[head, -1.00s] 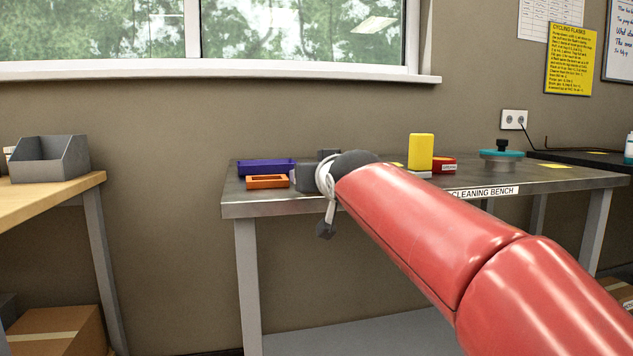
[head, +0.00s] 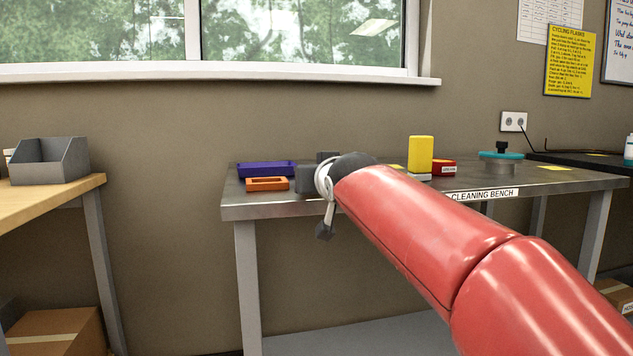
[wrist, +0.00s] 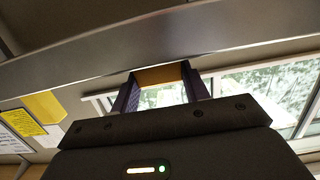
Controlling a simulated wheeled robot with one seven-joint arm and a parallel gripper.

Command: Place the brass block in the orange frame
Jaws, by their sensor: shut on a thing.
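The orange frame (head: 267,184) lies on the left part of the steel bench, near its front edge, in the head view. My gripper (wrist: 161,78) shows in the wrist view with two dark fingers shut on a yellow-brown block, the brass block (wrist: 160,75), held between the fingertips. In the head view my wrist is just right of the orange frame; the fingers and the block are hidden there. The orange frame is not clearly seen in the wrist view.
A purple tray (head: 266,169) lies behind the orange frame. A yellow block (head: 421,154), a red labelled box (head: 443,167) and a teal-topped device (head: 501,156) stand right of my arm. A grey bin (head: 50,161) sits on the wooden table at left.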

